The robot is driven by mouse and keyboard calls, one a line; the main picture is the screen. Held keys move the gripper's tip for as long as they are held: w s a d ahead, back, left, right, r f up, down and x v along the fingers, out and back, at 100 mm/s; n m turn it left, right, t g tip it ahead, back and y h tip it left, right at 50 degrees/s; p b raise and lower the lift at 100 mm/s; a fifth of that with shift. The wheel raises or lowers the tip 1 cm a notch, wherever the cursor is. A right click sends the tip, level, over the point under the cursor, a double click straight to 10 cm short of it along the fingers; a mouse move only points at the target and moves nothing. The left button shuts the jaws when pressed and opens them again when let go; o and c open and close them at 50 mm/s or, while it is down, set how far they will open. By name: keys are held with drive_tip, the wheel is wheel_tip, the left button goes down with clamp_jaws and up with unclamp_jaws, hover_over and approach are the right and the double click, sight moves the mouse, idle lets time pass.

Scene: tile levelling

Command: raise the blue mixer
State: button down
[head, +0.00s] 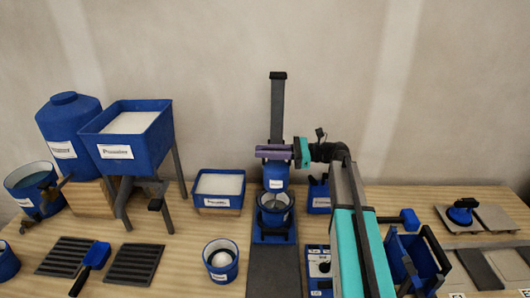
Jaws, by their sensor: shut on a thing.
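The blue mixer (275,184) is near the middle of the head view, in front of a dark upright post (277,105). It has a white label and hangs upright over a blue bucket (275,216) with greyish contents. The mixer's lower end reaches the bucket's mouth; how deep it goes inside is hard to see. My gripper (270,153) comes in from the right at the mixer's top, with purple jaws lying across the front of the post. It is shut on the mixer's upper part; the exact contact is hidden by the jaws.
A control box (319,268) sits front right, beside my arm. A blue hopper (132,136) stands at left. The wall is behind.

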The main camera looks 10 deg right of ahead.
drive_tip(key=shift+r, duration=0.1)
wheel_tip(320, 180, up, 13)
drive_tip(key=p, duration=1)
drive_tip(key=c, duration=1.6)
unclamp_jaws()
drive_tip(key=shift+c, duration=0.2)
